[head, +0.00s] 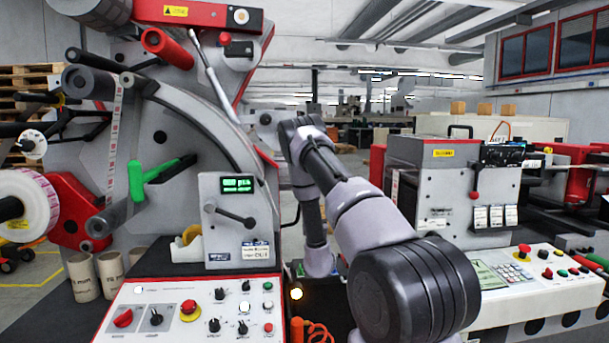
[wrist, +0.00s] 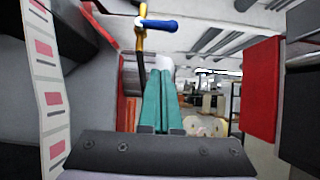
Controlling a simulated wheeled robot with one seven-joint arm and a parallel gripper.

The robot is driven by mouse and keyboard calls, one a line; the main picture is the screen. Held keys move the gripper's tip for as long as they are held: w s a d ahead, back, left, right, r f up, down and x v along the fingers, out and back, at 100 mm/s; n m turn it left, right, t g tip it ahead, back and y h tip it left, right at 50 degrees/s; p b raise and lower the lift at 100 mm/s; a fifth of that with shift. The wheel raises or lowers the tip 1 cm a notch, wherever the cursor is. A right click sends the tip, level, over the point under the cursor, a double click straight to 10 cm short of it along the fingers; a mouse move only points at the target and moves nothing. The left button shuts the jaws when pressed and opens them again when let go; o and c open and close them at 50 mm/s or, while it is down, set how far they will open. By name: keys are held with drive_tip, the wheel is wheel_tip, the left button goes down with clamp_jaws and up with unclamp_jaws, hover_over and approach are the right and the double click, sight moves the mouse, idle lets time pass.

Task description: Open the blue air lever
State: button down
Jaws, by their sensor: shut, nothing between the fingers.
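The blue air lever (wrist: 159,25) shows at the top of the wrist view. It lies roughly level across the picture, joined at its left end to a yellow pipe fitting (wrist: 140,42). My gripper (wrist: 160,72) has two teal fingers pressed together, with nothing between them. In the wrist picture the fingertips are below the lever and appear apart from it. In the head view I cannot make out the lever, and my arm and the machine hide my fingers.
A red panel (wrist: 260,90) stands right of my fingers, and a printed label strip (wrist: 47,100) runs down the left. In the head view, the label rewinder's control panel (head: 190,310) is at front left, and another machine (head: 440,180) stands right of my arm.

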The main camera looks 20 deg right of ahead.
drive_tip(key=shift+w, duration=0.1)
idle(0.3)
drive_tip(key=s+r+x, duration=0.1)
drive_tip(key=r+x, duration=0.1)
drive_tip(key=x, duration=1)
drive_tip(key=shift+r, duration=0.45)
